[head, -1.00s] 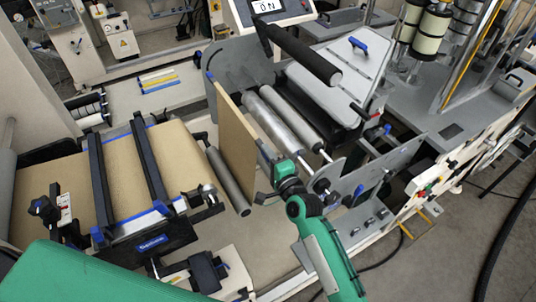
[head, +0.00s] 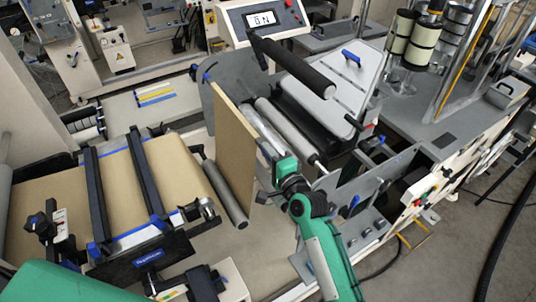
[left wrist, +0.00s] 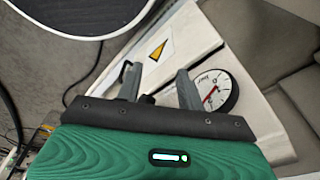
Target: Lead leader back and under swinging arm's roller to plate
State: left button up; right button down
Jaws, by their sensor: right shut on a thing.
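The brown kraft leader (head: 232,138) hangs as a flat, tilted sheet in the head view. My right gripper (head: 268,152) is shut on its right edge; the fingertips are partly hidden. A dark grey roller (head: 227,190), seemingly the swinging arm's roller, lies just left of and below the sheet. Further left, brown paper covers a flat bed (head: 120,185), perhaps the plate, crossed by two dark bars. My left gripper (left wrist: 158,85) is open and empty in the left wrist view, its fingers apart before a white panel with a gauge. It is outside the head view.
Metal rollers (head: 290,130) stand just right of the leader, between grey side plates. A black roller (head: 298,70) juts out above them. A control box with a display (head: 262,20) stands behind. Open floor lies at the lower right.

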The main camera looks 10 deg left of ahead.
jog(key=w+d+b, duration=1.4)
jog(key=w+d, duration=0.3)
jog(key=d, duration=0.1)
jog(key=shift+w+d, duration=0.25)
jog(key=shift+w, duration=0.15)
dwell(0.4)
jog(key=shift+f, duration=0.1)
jog(key=f+b, duration=0.2)
jog(key=w+d+f+b, duration=0.1)
jog(key=f+b, duration=0.1)
jog(key=w+d+f+b, duration=0.1)
jog(key=b, duration=0.1)
jog(key=shift+f+b, duration=0.4)
jog(key=shift+s+f, duration=0.1)
jog(key=shift+f, duration=0.05)
dwell(0.3)
